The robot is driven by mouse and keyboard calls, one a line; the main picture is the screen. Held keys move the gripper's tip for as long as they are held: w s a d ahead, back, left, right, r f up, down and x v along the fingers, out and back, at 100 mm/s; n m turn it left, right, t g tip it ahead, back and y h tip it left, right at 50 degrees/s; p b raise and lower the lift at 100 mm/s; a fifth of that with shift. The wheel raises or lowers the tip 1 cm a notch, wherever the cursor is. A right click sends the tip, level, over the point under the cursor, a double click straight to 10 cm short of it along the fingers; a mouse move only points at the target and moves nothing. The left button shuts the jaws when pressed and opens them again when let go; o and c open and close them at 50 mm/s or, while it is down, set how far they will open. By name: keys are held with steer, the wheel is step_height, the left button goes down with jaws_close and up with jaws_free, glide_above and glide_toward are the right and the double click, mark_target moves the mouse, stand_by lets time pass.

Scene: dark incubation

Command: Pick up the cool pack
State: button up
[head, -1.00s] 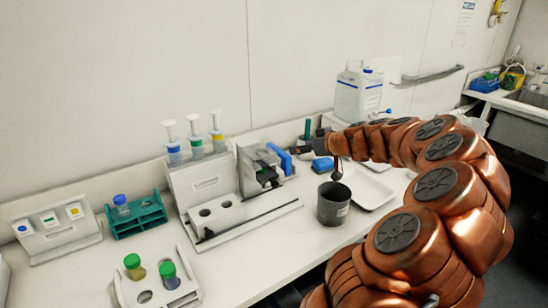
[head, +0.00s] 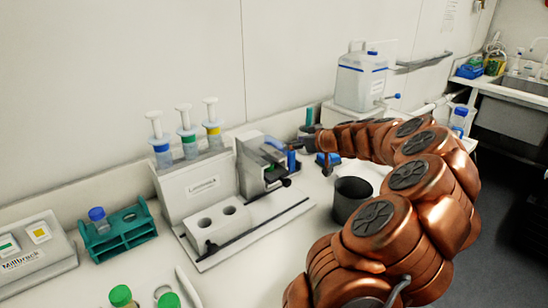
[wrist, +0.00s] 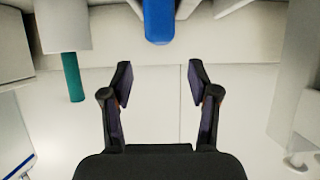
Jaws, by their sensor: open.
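A blue upright piece (head: 291,158), which looks like the cool pack, stands at the right side of the white Luminark device. A second blue block (head: 328,158) lies on the bench to its right; I cannot tell for certain which is the cool pack. My gripper (head: 303,141) is at the far end of the arm, close by the upright blue piece. In the wrist view my gripper (wrist: 158,82) is open and empty, with a blue piece (wrist: 159,20) ahead of the gap, apart from the fingers. Its far end is cut off.
The white device (head: 208,190) holds several syringes upright. A dark grey cup (head: 350,205) stands below my arm. A green tube (wrist: 72,77) shows left of the fingers.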

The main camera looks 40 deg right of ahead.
steer(key=shift+w+f+b, duration=0.1)
steer(key=shift+f+b, duration=0.7)
steer(key=shift+f, duration=0.35)
steer(key=shift+p+x, duration=0.65)
steer(key=shift+x, duration=1.1)
steer(key=shift+p+x, duration=0.65)
steer(key=shift+x, duration=1.45)
steer(key=shift+w+r, duration=0.1)
steer(key=shift+r, duration=0.05)
jaws_close()
